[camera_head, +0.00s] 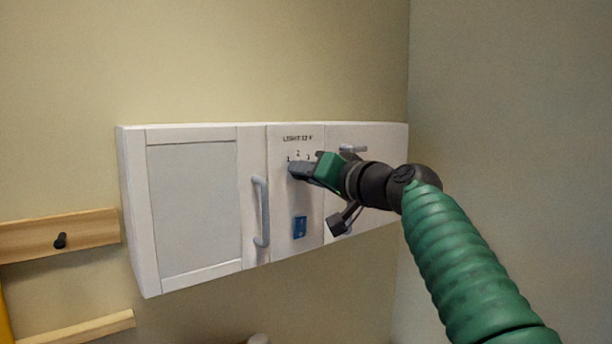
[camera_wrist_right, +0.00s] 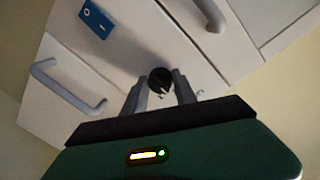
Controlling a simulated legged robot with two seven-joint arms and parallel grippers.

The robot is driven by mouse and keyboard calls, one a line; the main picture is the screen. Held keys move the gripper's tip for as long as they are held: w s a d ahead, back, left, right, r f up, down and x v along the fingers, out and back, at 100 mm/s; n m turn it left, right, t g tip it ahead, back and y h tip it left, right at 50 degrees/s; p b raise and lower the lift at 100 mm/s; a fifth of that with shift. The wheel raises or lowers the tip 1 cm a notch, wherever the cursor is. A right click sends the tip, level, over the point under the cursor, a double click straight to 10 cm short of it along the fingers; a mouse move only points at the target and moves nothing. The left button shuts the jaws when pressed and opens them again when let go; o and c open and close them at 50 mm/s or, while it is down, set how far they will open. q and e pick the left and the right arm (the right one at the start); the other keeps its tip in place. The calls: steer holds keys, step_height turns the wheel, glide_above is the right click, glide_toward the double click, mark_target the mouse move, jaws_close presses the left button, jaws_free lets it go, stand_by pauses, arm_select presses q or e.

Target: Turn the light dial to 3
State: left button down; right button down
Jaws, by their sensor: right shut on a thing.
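The light dial (camera_wrist_right: 160,78) is a small dark round knob on the white panel of the wall cabinet. In the right wrist view it sits between the fingertips of my right gripper (camera_wrist_right: 159,95), which is shut on it. In the head view my right gripper (camera_head: 300,170) covers the dial. The label "LIGHT 12 V" and the numbers 1, 2 and 3 (camera_head: 298,154) show above it. Which number the dial points to cannot be told. My left gripper is not in view.
A blue rocker switch (camera_head: 300,227) is below the dial. A grey door handle (camera_head: 261,212) stands out just left of the panel, and another handle (camera_head: 353,149) is at the right. A wooden rail with a dark peg (camera_head: 60,240) is at the far left.

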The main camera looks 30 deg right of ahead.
steer(key=shift+d+r+m+y+p, duration=0.15)
steer(key=shift+m+p, duration=0.25)
steer(key=shift+m, duration=1.75)
steer(key=shift+r+m+y+p, duration=0.15)
steer(key=shift+m+p, duration=0.2)
steer(key=shift+m, duration=1.8)
steer(key=shift+f, duration=0.1)
steer(key=c, duration=1.1)
jaws_free()
steer(key=shift+o, duration=0.5)
steer(key=shift+s+d+f, duration=0.1)
steer(key=shift+s+d, duration=0.05)
steer(key=shift+d, duration=0.1)
